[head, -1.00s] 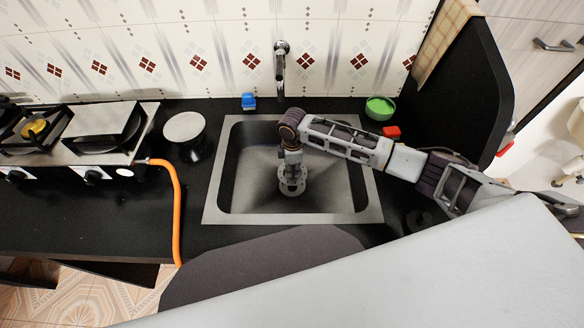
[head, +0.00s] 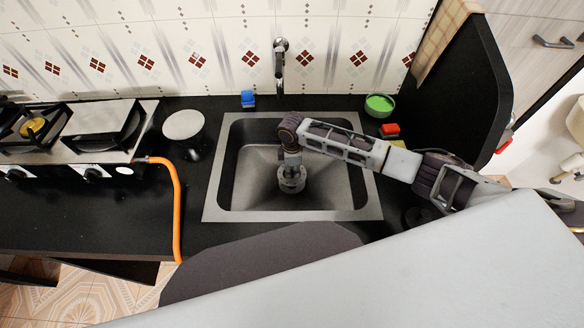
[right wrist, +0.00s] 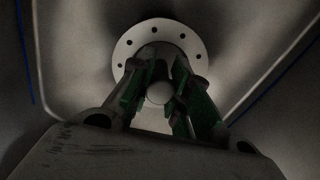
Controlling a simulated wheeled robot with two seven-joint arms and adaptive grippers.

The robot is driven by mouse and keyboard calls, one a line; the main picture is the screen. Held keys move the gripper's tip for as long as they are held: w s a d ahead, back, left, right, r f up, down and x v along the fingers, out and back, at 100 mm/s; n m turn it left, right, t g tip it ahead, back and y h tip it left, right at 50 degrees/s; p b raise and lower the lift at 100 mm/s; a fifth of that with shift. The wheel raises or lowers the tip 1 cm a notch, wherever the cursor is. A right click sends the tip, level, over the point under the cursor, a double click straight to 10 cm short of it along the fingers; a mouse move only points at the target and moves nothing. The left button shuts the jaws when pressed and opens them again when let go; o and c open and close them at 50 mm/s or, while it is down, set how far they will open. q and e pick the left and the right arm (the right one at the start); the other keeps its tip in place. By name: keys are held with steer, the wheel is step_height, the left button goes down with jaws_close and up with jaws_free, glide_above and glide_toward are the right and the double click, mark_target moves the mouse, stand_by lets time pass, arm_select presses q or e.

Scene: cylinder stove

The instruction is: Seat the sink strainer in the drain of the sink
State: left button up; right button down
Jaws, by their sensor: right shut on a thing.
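The sink (head: 352,215) is a grey square basin set in the black counter. My right gripper (head: 291,181) reaches down into the basin near its middle. In the right wrist view my right gripper (right wrist: 160,88) has its green-padded fingers shut around the pale round knob of the sink strainer (right wrist: 125,52). The strainer's light, round rim with small holes shows beyond the fingers. The drain is hidden under the strainer and gripper, so I cannot tell whether the strainer lies in it. My left gripper is not in view.
A faucet (head: 281,60) stands behind the sink.

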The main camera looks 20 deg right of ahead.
steer(key=shift+f+b, duration=0.4)
steer(key=shift+f, duration=0.65)
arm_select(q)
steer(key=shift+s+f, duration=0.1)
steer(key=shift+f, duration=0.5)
arm_select(e)
steer(key=shift+f, duration=0.55)
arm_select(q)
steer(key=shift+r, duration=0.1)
arm_select(e)
steer(key=shift+p, duration=0.55)
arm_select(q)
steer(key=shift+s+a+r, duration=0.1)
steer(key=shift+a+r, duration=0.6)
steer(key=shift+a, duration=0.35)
